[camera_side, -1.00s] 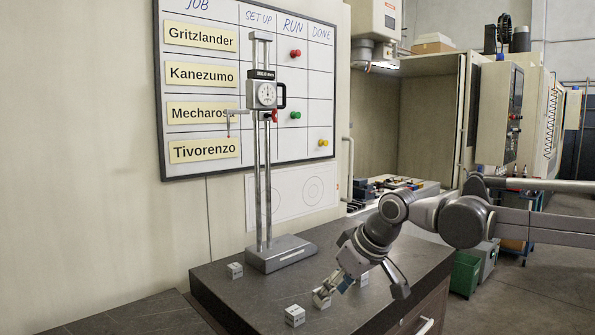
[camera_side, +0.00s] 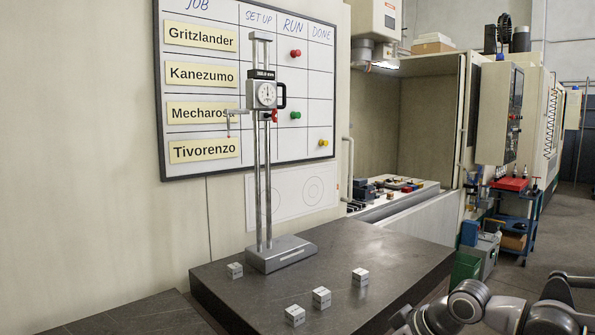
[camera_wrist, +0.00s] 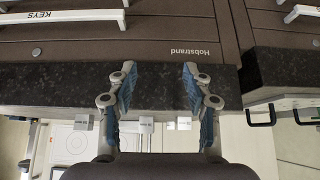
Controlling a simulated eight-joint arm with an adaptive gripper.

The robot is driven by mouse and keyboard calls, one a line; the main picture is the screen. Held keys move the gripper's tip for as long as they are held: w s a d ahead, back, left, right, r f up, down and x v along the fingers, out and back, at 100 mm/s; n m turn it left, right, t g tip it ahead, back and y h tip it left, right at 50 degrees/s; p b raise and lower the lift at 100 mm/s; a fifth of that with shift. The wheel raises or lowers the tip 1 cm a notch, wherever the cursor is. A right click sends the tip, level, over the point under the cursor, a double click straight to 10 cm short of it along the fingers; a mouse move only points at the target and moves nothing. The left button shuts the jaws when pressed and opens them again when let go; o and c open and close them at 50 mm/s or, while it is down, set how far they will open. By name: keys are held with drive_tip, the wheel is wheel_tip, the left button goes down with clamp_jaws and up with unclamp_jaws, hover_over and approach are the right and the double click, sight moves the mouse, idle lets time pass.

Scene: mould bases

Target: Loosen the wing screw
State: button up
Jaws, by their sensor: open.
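A height gauge with a grey base (camera_side: 281,254) stands upright on the dark stone worktop (camera_side: 385,262) in the side view. Its slider carries a round dial (camera_side: 266,94). A small red part beside the column below the dial (camera_side: 274,116) looks like the wing screw; its exact shape is too small to tell. My gripper (camera_wrist: 158,78) is open and empty in the wrist view, with its two blue-padded fingers apart over the worktop's front edge. In the side view only my arm shows at the bottom right, well away from the gauge, and the fingers are out of frame.
Several small metal cubes lie on the worktop, one left of the base (camera_side: 235,270) and others in front (camera_side: 295,315), (camera_side: 321,297), (camera_side: 360,277). A job board (camera_side: 200,95) hangs behind the gauge. Drawers with white handles (camera_wrist: 60,17) show in the wrist view.

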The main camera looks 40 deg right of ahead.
idle(0.3)
drive_tip(key=shift+w+a+r, duration=0.1)
drive_tip(key=shift+w+r, duration=0.1)
drive_tip(key=c, duration=0.4)
drive_tip(key=w+a+r+m+t+y, duration=0.35)
drive_tip(key=w+r+m, duration=0.4)
drive_tip(key=r, duration=0.45)
drive_tip(key=shift+c, duration=0.2)
drive_tip(key=m+t, duration=0.6)
drive_tip(key=m, duration=1.2)
approach(271, 115)
drive_tip(key=s+a+f, duration=0.7)
drive_tip(key=a+f, duration=0.1)
drive_tip(key=w+d+r+m+t+h, duration=0.1)
drive_tip(key=w+d+r+m+h, duration=0.25)
drive_tip(key=d+r+m, duration=0.55)
drive_tip(key=w+a+f+m, duration=0.1)
drive_tip(key=w+a, duration=0.1)
drive_tip(key=w, duration=0.8)
drive_tip(key=shift+w+a+f, duration=0.25)
drive_tip(key=shift+w+a, duration=0.05)
drive_tip(key=shift+m, duration=0.25)
